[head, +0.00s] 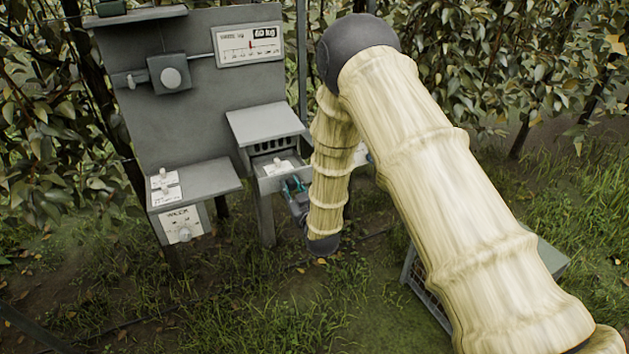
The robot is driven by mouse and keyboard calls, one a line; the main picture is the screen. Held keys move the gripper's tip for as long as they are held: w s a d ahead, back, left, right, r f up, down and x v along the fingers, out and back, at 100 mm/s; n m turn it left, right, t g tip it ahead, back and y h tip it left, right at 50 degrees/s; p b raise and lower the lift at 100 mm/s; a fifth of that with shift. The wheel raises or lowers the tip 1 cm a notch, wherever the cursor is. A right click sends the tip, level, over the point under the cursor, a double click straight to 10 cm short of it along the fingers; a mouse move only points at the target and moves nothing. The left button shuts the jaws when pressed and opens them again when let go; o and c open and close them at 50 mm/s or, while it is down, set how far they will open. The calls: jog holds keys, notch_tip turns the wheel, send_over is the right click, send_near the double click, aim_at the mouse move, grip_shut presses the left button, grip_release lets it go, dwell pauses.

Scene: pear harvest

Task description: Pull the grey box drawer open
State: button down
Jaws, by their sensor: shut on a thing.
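The grey box (265,122) with a sloping lid is mounted low on the right side of a grey upright panel. A row of dark slots shows under its lid. Its drawer (268,172) is below the slots and stands out a little from the box; a white label with a knob lies on or in it. My gripper (296,186) is at the drawer's front right side, shut on what looks like the drawer handle. The handle itself is hidden by the gripper, and my arm comes down from the upper right.
The grey panel (200,90) carries a gauge (248,46) marked 60 kg and a box with a round knob (171,76). A sloped shelf (194,183) with dials is left of the drawer. A grey crate (428,288) is partly behind my arm. Grass (270,310) is open in front.

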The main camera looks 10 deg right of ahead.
jog(key=shift+s+d, duration=0.1)
jog(key=shift+s, duration=0.4)
jog(key=c, duration=1.1)
grip_release()
jog(key=shift+c, duration=0.2)
jog(key=v, duration=1.2)
